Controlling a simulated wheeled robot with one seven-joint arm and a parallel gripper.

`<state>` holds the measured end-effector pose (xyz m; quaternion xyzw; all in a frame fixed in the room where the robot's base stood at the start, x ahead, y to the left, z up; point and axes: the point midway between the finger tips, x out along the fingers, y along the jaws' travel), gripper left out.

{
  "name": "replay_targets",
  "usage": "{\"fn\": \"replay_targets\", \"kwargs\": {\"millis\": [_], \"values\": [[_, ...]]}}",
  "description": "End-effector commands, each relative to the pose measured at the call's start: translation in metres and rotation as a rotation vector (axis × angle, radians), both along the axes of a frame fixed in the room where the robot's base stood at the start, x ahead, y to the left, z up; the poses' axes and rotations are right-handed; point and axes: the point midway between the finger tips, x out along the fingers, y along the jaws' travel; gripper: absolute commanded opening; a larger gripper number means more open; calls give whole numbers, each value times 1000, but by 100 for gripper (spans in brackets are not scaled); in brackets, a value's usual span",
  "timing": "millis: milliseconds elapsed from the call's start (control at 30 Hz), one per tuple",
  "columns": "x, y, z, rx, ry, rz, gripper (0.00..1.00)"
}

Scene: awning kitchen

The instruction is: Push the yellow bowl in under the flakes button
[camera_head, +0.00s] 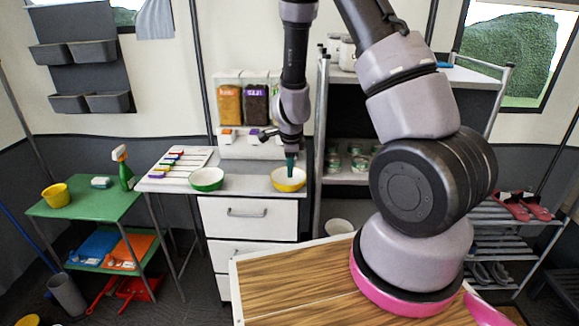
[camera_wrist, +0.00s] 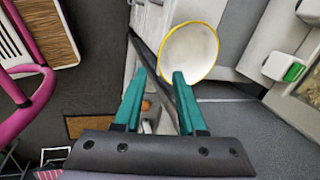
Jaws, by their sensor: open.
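The yellow bowl (camera_head: 284,186), white inside, stands upright at the right end of the white counter. In the wrist view the bowl (camera_wrist: 190,50) shows its yellow rim just beyond my fingers. My gripper (camera_head: 290,158) points down at the bowl, with teal fingers apart and nothing held between them. In the wrist view my gripper (camera_wrist: 160,75) is at the bowl's near side; I cannot tell whether it touches. The dispenser (camera_head: 246,146) stands at the back of the counter with orange and dark fillings. Its labels are too small to read, so I cannot tell which button is flakes.
A green bowl (camera_head: 206,179) stands left of the yellow bowl on the counter. A rack of coloured utensils (camera_head: 180,166) lies farther left. A shelf unit (camera_head: 345,177) stands close on the right. A wooden table (camera_head: 290,285) is in front.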

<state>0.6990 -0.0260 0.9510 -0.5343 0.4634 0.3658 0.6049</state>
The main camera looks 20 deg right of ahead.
Motion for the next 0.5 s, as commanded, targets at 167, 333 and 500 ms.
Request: {"fn": "replay_targets", "kwargs": {"millis": [167,333,500], "values": [[0,0,-1,1,1,1,40],[4,-2,-13,-1,3,2,40],[11,-3,-39,0,5,0,40]]}}
